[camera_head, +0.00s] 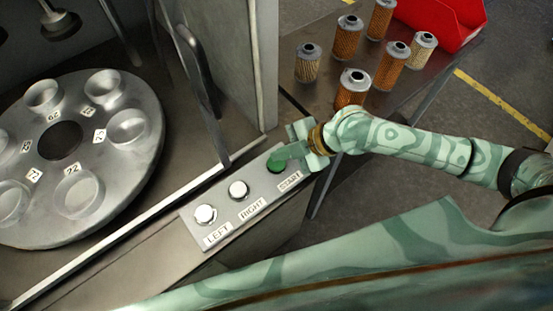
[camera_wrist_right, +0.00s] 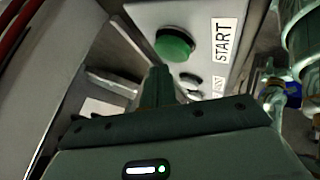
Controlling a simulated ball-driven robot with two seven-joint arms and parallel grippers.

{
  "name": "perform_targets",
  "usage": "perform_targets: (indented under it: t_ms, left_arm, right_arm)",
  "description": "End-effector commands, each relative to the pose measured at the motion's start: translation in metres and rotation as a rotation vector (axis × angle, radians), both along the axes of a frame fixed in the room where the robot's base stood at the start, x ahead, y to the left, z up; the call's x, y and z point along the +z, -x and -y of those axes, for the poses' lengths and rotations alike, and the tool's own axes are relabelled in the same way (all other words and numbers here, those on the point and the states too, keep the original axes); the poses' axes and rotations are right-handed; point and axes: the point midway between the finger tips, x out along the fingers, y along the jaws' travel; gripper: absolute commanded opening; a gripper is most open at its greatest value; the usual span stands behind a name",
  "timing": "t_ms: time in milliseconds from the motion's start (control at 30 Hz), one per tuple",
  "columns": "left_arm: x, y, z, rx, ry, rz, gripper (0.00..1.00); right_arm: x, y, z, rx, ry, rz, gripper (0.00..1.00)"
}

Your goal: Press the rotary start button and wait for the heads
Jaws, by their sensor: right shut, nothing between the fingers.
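A green round button (camera_head: 277,165) sits at the upper right end of a grey control panel (camera_head: 228,215), beside the START label (camera_head: 290,182). My right gripper (camera_head: 292,155) is shut and empty, its fingertips at the green button in the head view. In the right wrist view the green button (camera_wrist_right: 175,44) stands just beyond the shut fingertips (camera_wrist_right: 159,72); I cannot tell whether they touch. A round metal turntable (camera_head: 95,190) with several cups and numbered tags lies at the left. Part of a metal head (camera_head: 60,24) hangs above it. My left gripper is not in view.
Two pale buttons, LEFT (camera_head: 205,214) and RIGHT (camera_head: 238,189), share the panel. A metal frame with a handle (camera_head: 200,85) stands between panel and turntable. Several filter cartridges (camera_head: 347,36) and a red bin (camera_head: 450,18) stand on a side table (camera_head: 300,92).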

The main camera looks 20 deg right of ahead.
Motion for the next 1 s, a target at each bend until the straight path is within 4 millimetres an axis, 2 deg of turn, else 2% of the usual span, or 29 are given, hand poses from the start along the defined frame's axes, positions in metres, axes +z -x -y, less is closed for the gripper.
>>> perform_targets:
  t_ms: [567, 1000]
  left_arm:
    - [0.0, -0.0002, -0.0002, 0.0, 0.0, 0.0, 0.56]
    - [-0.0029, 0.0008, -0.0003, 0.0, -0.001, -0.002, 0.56]
  right_arm:
    - [0.0, 0.0, 0.0, 0.0, 0.0, 0.0, 0.0]
    - [-0.0085, 0.0001, 0.0002, -0.001, 0.001, 0.0, 0.0]
